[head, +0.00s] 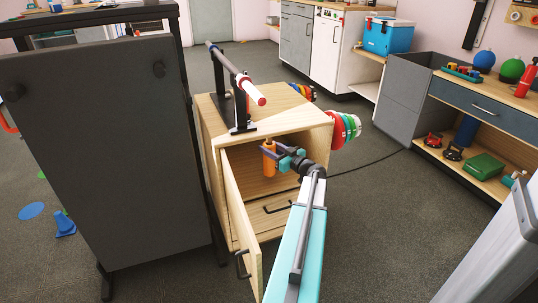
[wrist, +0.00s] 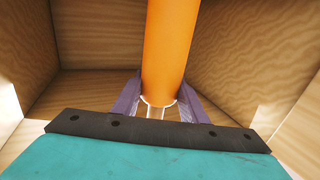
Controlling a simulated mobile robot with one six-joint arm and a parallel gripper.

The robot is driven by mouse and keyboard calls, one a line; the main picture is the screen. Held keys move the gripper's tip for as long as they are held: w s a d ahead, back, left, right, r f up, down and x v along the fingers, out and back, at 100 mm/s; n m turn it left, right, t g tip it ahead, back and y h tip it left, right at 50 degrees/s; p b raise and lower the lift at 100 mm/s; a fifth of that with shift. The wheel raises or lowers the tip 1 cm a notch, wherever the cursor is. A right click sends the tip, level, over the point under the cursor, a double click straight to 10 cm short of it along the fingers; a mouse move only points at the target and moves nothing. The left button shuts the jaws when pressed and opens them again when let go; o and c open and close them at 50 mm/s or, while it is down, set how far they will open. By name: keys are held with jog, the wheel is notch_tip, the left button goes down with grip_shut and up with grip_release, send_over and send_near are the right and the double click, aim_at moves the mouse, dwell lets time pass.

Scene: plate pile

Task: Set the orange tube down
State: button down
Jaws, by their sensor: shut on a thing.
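The orange tube (head: 269,159) is upright inside the open compartment of the wooden cabinet (head: 289,121). My gripper (head: 272,154) reaches in through the front opening and is shut on the tube. In the wrist view the orange tube (wrist: 169,50) stands between the two purple fingers of my gripper (wrist: 158,98). I cannot tell whether the tube's lower end touches the compartment floor.
The cabinet door (head: 240,220) hangs open to the left of my arm. A drawer (head: 275,212) lies below the compartment. A rack with a bar (head: 236,75) stands on top. A grey panel (head: 105,150) stands close on the left. Coloured discs (head: 342,129) stick out at right.

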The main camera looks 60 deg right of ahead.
jog(key=shift+w+d+f, duration=0.2)
jog(key=shift+w+d, duration=0.1)
jog(key=shift+d, duration=0.05)
jog(key=shift+a+f+b, duration=0.15)
jog(key=shift+f+b, duration=0.7)
jog(key=shift+f, duration=0.85)
jog(key=c, duration=1.1)
grip_release()
jog(key=shift+s+r, duration=0.2)
jog(key=shift+s, duration=0.15)
jog(key=shift+p+v, duration=1.35)
jog(key=shift+v, duration=4.4)
